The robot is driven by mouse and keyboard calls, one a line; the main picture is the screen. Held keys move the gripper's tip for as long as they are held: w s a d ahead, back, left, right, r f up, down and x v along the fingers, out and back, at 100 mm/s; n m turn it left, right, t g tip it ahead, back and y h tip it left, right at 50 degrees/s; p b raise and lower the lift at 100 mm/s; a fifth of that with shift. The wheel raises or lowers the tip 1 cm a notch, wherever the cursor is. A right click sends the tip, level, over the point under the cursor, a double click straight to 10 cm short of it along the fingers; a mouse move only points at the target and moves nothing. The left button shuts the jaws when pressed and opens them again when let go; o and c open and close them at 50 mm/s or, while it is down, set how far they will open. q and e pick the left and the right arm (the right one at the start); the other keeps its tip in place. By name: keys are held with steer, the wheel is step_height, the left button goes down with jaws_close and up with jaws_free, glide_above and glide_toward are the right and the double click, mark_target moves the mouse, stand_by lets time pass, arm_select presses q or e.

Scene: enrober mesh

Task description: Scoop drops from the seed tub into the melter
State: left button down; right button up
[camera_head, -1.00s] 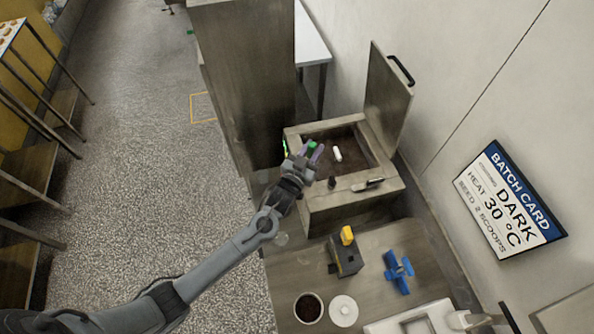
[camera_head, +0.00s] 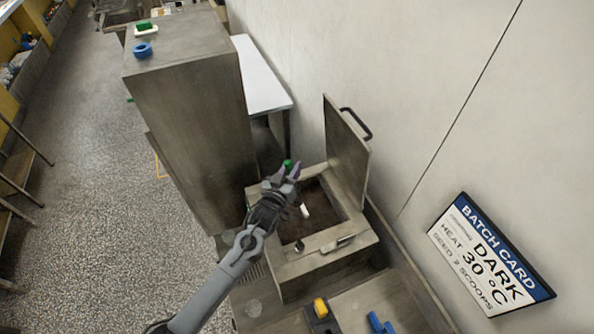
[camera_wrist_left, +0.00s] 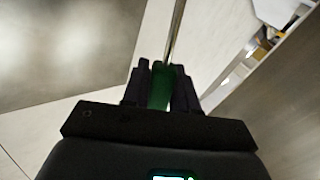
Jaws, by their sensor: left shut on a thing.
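The melter (camera_head: 326,267) is a steel box with its lid (camera_head: 345,150) standing open and dark brown mass (camera_head: 318,225) inside. My left gripper (camera_head: 284,176) is above its back left rim. It is shut on a green handle, probably of the scoop (camera_head: 289,164). In the left wrist view the green handle (camera_wrist_left: 159,88) sits between the fingers, with a thin metal shaft beyond it. The scoop's bowl and any load cannot be made out. The seed tub is not in view now. My right gripper is not in view.
A white cylinder (camera_head: 304,211) shows in the melter's opening. A dark knob (camera_head: 299,246) and a handle-like bar (camera_head: 338,244) are on its front rim. A tall steel cabinet (camera_head: 190,115) stands behind left. A batch card (camera_head: 490,250) hangs on the right wall, reading DARK, 30 °C, seed 2 scoops.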

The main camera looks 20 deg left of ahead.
arm_select(q)
steer(key=a+f+n+b, duration=0.7)
steer(key=f+n, duration=0.3)
steer(key=n, duration=0.4)
steer(key=shift+w+a+f+b, duration=0.2)
steer(key=shift+a+f+b, duration=0.15)
steer(key=shift+b, duration=0.1)
stand_by(0.3)
